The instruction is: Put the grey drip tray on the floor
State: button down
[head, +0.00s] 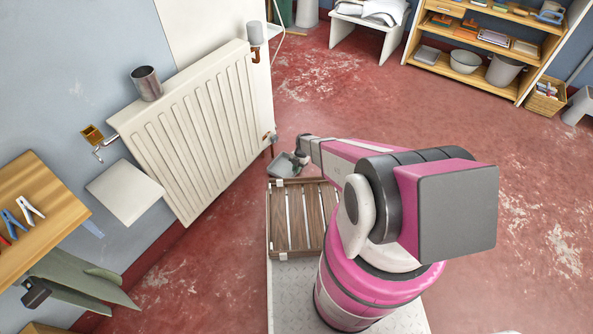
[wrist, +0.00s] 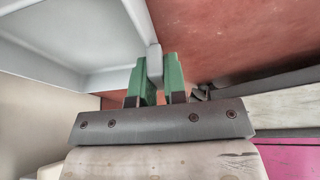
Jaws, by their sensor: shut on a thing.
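The grey drip tray (head: 281,167) shows in the head view as a small shallow grey tray low beside the radiator, partly behind my gripper (head: 299,158). In the wrist view the tray (wrist: 85,57) fills the upper left. My gripper's green fingers (wrist: 160,80) are shut on a pale grey tab at its edge. Red floor shows past the tray. I cannot tell whether the tray touches the floor.
The white radiator (head: 190,130) stands on the left wall, with a metal cup (head: 147,83) on top. A slatted wooden crate (head: 280,222) sits just in front of the tray. Open red floor (head: 370,105) lies beyond and to the right.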

jog(key=shift+f, duration=0.3)
jog(key=c, duration=1.2)
grip_release()
jog(key=shift+f, duration=0.1)
jog(key=shift+o, duration=0.2)
jog(key=v, duration=1.2)
jog(key=s+d+r+m+t+h, duration=0.1)
jog(key=s+d+r+m, duration=0.1)
jog(key=s+r+m, duration=0.5)
jog(key=s+d+r+m+t+h, duration=0.1)
jog(key=s+d+r+m, duration=0.2)
jog(key=s+r+m, duration=0.4)
jog(key=s+d+r+m+t, duration=0.1)
jog(key=s+d+r+m, duration=0.2)
jog(key=s+r+m, duration=0.4)
notch_tip(320, 180, up, 19)
jog(key=m, duration=0.7)
jog(key=shift+s+d+h, duration=0.25)
jog(key=shift+s+h, duration=0.05)
jog(key=shift+h, duration=0.1)
